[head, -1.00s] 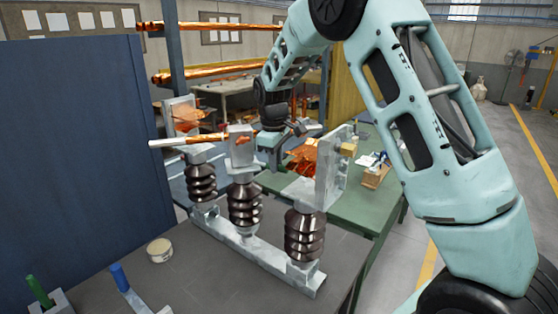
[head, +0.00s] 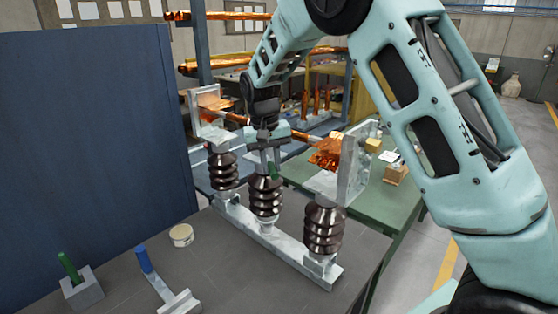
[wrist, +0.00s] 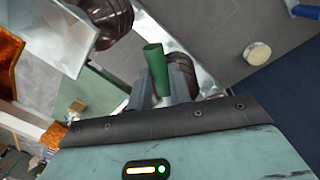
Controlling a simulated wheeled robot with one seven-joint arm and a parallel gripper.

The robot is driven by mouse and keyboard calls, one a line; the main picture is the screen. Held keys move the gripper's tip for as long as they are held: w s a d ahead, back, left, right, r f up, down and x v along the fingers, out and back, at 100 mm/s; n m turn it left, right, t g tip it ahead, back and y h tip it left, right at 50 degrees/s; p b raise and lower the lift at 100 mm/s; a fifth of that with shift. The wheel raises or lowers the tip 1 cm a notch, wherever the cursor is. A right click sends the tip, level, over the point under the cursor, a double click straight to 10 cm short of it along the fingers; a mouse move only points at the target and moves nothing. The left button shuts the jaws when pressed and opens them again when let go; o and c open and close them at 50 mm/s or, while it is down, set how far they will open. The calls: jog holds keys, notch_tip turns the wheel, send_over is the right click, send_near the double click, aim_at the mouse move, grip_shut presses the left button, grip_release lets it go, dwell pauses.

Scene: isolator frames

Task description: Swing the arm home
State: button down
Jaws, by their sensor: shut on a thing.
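The isolator frame (head: 270,240) stands on the dark bench with three brown ribbed insulators. The left (head: 213,103) and right (head: 328,153) outer posts carry copper contacts against pale upright plates. The copper swing arm (head: 305,137) lies across the middle post, roughly in line between the two contacts. Whether its ends sit inside them I cannot tell. My gripper (head: 270,160) is over the middle post and hides the arm's centre. In the wrist view a green handle (wrist: 155,68) stands between my fingers (wrist: 163,92), which are shut on it.
A blue panel (head: 90,130) rises at the left. On the bench are a blue-handled tool (head: 143,260), a green-handled item in a grey block (head: 82,288) and a small round tin (head: 181,235). A green table (head: 395,205) stands behind right. The bench's front middle is clear.

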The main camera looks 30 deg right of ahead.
jog(key=shift+w+a+r+m, duration=0.1)
jog(key=shift+w+a+m, duration=0.15)
jog(key=shift+a+m, duration=0.25)
jog(key=c, duration=1.3)
grip_release()
notch_tip(320, 180, up, 17)
jog(key=a+b, duration=0.1)
jog(key=b, duration=0.3)
jog(key=shift+w+a+r, duration=0.15)
jog(key=shift+w+a, duration=0.15)
jog(key=shift+a, duration=0.1)
